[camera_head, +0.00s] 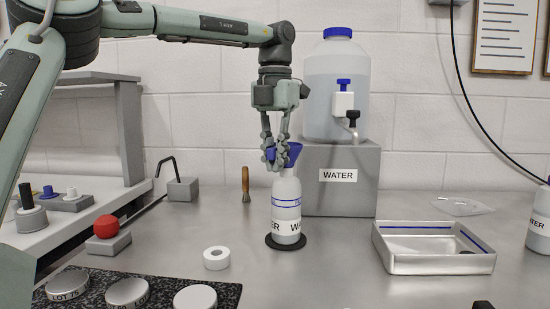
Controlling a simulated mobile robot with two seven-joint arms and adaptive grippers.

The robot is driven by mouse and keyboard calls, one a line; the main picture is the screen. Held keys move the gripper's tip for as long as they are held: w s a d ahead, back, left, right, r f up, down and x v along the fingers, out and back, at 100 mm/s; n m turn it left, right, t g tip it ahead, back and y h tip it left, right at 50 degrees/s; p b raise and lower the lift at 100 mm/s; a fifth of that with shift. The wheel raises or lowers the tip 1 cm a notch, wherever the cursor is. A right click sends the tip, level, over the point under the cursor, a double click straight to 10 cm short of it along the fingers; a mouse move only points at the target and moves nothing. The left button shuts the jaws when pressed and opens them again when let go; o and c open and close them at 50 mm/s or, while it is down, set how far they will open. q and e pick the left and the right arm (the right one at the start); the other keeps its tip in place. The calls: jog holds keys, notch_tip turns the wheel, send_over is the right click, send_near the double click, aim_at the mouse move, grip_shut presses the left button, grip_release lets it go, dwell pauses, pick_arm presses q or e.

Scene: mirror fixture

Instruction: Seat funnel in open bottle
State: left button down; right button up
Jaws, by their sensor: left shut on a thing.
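A blue funnel (291,152) is held between the fingers of my left gripper (275,155), which is shut on it. The funnel is at the top of a white bottle (287,205) marked with a blue line and WATER lettering. The gripper points down from above the bottle. The fingers partly hide the funnel, and I cannot tell whether its stem is inside the bottle's neck. The bottle stands upright on a dark round mat (286,241).
A large water container (337,95) with a tap stands on a grey block (340,190) behind the bottle. A metal tray (435,262) lies to the right. A white ring (216,258) and a brush (245,184) are at left. The front centre bench is clear.

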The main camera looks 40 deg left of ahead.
pick_arm(q)
jog(key=c, duration=1.4)
grip_release()
jog(key=shift+c, duration=0.2)
notch_tip(320, 180, up, 10)
jog(key=shift+r, duration=0.9)
